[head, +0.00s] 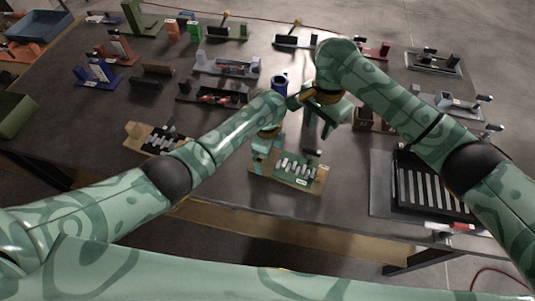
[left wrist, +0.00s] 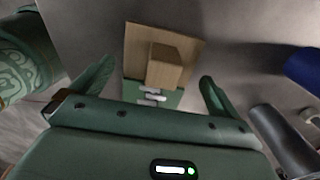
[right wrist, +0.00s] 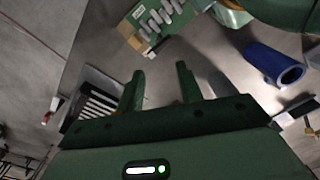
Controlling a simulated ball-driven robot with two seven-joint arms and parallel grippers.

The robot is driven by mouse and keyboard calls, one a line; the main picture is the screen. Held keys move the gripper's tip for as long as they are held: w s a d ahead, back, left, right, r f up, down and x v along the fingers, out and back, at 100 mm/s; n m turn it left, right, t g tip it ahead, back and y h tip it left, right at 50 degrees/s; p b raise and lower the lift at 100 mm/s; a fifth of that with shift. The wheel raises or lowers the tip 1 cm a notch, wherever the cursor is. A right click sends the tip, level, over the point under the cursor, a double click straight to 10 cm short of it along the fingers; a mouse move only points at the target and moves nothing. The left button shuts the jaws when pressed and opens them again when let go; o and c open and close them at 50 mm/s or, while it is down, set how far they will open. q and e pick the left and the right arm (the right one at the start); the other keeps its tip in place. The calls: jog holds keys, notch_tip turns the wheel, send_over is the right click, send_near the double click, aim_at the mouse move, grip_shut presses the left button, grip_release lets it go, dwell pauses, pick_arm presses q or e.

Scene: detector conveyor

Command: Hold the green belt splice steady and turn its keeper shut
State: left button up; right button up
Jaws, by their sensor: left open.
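The green belt splice (head: 298,167), a green plate with a row of pale links on a tan board, lies near the table's front edge. A dark block (head: 312,153) stands at its far right; I cannot tell whether this is the keeper. My left gripper (head: 262,158) is over the splice's left end. In the left wrist view its open fingers (left wrist: 155,85) stand on either side of a tan block (left wrist: 165,65), with no clear contact. My right gripper (head: 320,126) is open and empty above and behind the splice, which also shows in the right wrist view (right wrist: 157,20).
A blue cup (head: 280,82) stands behind my left gripper. Another splice-like board (head: 158,139) lies to the left. A black slotted tray (head: 433,188) is at the right. Several fixtures fill the back of the table. Bare tabletop lies around the splice.

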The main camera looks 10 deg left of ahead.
pick_arm(q)
jog(key=shift+f, duration=1.25)
